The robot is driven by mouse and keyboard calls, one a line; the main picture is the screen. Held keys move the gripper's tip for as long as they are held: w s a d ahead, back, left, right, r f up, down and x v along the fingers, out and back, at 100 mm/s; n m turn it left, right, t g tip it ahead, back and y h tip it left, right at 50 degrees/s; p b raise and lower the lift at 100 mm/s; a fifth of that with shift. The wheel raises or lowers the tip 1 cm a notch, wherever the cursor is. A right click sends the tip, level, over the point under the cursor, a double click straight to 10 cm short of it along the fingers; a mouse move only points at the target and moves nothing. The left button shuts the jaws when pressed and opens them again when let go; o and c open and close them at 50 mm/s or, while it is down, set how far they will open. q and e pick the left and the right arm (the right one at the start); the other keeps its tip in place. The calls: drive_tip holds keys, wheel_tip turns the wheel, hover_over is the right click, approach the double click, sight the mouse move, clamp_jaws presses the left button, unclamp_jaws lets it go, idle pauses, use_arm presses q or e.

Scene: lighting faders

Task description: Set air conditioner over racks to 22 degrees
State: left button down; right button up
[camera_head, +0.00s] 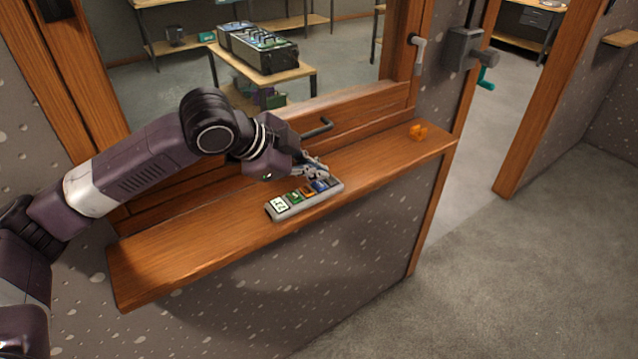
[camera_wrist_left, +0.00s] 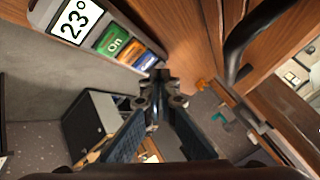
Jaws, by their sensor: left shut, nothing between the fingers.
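The air conditioner remote (camera_head: 304,199) is a grey bar lying on the wooden sill, with a white display and a row of coloured buttons. In the left wrist view its display (camera_wrist_left: 77,18) reads 23°, beside a green button (camera_wrist_left: 112,41) marked On, an orange button (camera_wrist_left: 131,53) and a blue button (camera_wrist_left: 147,62). My left gripper (camera_head: 322,172) is shut and empty, just above the blue-button end of the remote. In the left wrist view the fingertips (camera_wrist_left: 157,88) meet close to that end; I cannot tell whether they touch it. My right gripper is not in view.
The wooden sill (camera_head: 180,262) runs along a window opening with a dark handle (camera_head: 317,129). A small orange object (camera_head: 418,132) lies at its right end. Equipment stands on a table (camera_head: 290,77) beyond the window. A lever box (camera_head: 465,48) hangs on the right wall.

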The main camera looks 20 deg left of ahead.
sight(316, 186)
use_arm(q)
drive_tip(key=shift+f, duration=0.1)
drive_tip(key=shift+f, duration=0.3)
drive_tip(key=shift+f+p, duration=0.3)
drive_tip(key=shift+f, duration=0.1)
idle(0.6)
drive_tip(key=shift+r, duration=0.1)
drive_tip(key=shift+r+p, duration=0.7)
drive_tip(key=shift+p, duration=0.4)
wheel_tip(316, 186, up, 5)
drive_tip(key=p, duration=0.5)
drive_tip(key=shift+r+p, duration=0.1)
drive_tip(key=shift+p, duration=0.3)
